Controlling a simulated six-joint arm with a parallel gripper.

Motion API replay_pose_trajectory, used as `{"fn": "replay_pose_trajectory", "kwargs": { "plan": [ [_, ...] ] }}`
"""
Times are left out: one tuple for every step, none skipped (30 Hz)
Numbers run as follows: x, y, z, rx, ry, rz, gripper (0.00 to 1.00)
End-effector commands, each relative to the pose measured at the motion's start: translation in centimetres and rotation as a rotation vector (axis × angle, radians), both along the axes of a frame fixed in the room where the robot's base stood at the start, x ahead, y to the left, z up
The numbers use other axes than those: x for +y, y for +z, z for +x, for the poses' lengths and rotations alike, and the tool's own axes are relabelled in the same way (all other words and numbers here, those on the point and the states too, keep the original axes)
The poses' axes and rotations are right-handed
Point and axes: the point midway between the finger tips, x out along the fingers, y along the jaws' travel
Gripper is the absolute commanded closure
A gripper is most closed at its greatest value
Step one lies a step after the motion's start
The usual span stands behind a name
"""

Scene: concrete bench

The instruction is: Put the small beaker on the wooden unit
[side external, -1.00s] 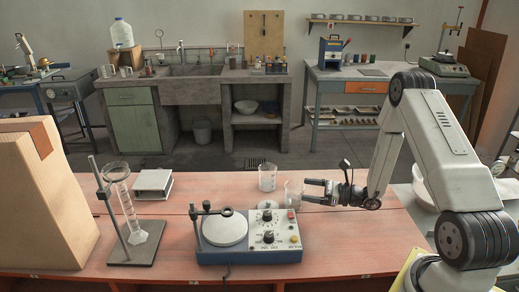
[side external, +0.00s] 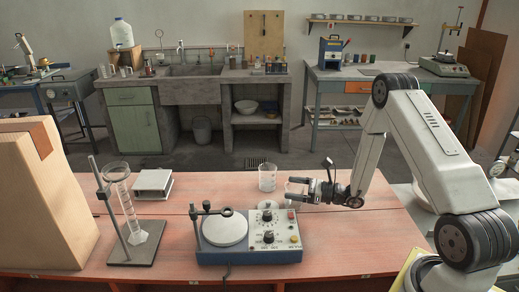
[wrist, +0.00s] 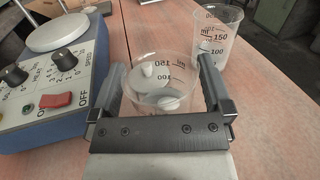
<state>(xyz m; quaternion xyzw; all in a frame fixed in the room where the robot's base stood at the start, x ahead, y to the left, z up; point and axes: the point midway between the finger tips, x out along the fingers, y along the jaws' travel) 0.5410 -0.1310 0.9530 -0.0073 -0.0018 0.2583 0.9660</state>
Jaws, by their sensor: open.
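A clear glass beaker (wrist: 160,68) stands on the bench between the fingers of my gripper (wrist: 160,85). My gripper is open, with one finger on each side of the beaker, not closed on it. In the side view my gripper (side external: 300,189) partly hides this beaker (side external: 292,187). A second clear beaker (side external: 267,178) stands just behind and to the left; it also shows at the upper right of the wrist view (wrist: 222,32). Both have graduation marks. The wooden bench top (side external: 190,208) is reddish; I cannot pick out a separate wooden unit.
A blue-and-white hotplate stirrer (side external: 250,240) stands close left of my gripper. A stand with a glass cylinder (side external: 122,200), a white block (side external: 153,183) and a cardboard box (side external: 45,195) stand further left.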

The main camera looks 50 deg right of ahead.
Motion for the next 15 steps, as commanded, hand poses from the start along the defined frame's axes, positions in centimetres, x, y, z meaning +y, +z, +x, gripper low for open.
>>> {"fn": "replay_pose_trajectory", "kwargs": {
  "plan": [
    [0.0, 0.0, -0.01, 0.0, 0.0, 0.0, 0.0],
    [0.0, 0.0, -0.01, 0.0, 0.0, 0.0, 0.0],
    [0.0, 0.0, -0.01, 0.0, 0.0, 0.0, 0.1],
    [0.0, 0.0, -0.01, 0.0, 0.0, 0.0, 0.19],
    [0.0, 0.0, -0.01, 0.0, 0.0, 0.0, 0.29],
    [0.0, 0.0, -0.01, 0.0, 0.0, 0.0, 0.41],
    [0.0, 0.0, -0.01, 0.0, 0.0, 0.0, 0.51],
    [0.0, 0.0, -0.01, 0.0, 0.0, 0.0, 0.6],
    [0.0, 0.0, -0.01, 0.0, 0.0, 0.0, 0.73],
    [0.0, 0.03, -0.01, -0.001, 0.0, 0.0, 0.79],
    [0.0, 0.03, -0.01, -0.001, 0.0, 0.0, 0.89],
    [0.0, 0.03, -0.01, -0.001, 0.0, 0.0, 0.89],
    [0.0, 0.03, -0.01, -0.001, 0.0, 0.0, 0.89],
    [0.0, 0.03, -0.01, -0.001, 0.0, 0.0, 0.89],
    [-0.01, 0.03, 0.0, -0.001, 0.0, 0.0, 0.89]
  ]
}}
